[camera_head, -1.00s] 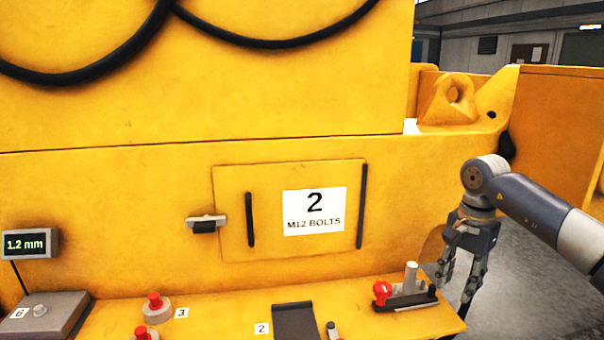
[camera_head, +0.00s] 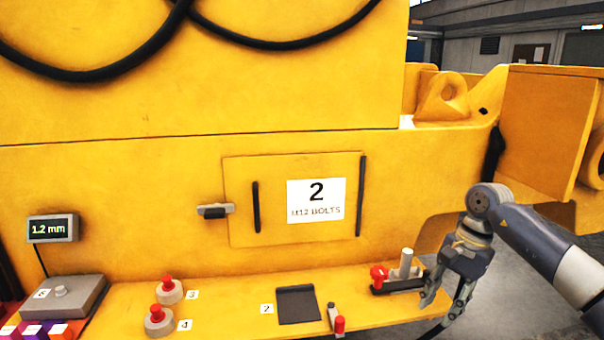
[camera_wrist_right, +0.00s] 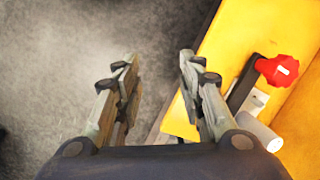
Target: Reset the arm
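My right gripper (camera_head: 447,299) hangs with its fingers pointing down at the right end of the yellow ledge (camera_head: 240,290). It is beside the switch unit with a red knob (camera_head: 378,276) and a grey post (camera_head: 406,263). In the right wrist view the two fingers (camera_wrist_right: 158,92) stand apart with nothing between them, and grey floor shows below. The red knob (camera_wrist_right: 278,70) and grey post (camera_wrist_right: 257,133) are to the right of the fingers, apart from them. My left gripper is not in view.
A yellow panel labelled "2 M12 BOLTS" (camera_head: 316,201) is on the machine wall. Red buttons (camera_head: 169,289), a dark pad (camera_head: 298,305), a small red-ended lever (camera_head: 338,322) and a grey box (camera_head: 66,296) occupy the ledge. A display (camera_head: 52,228) reads 1.2 mm. Open floor (camera_head: 520,300) lies right.

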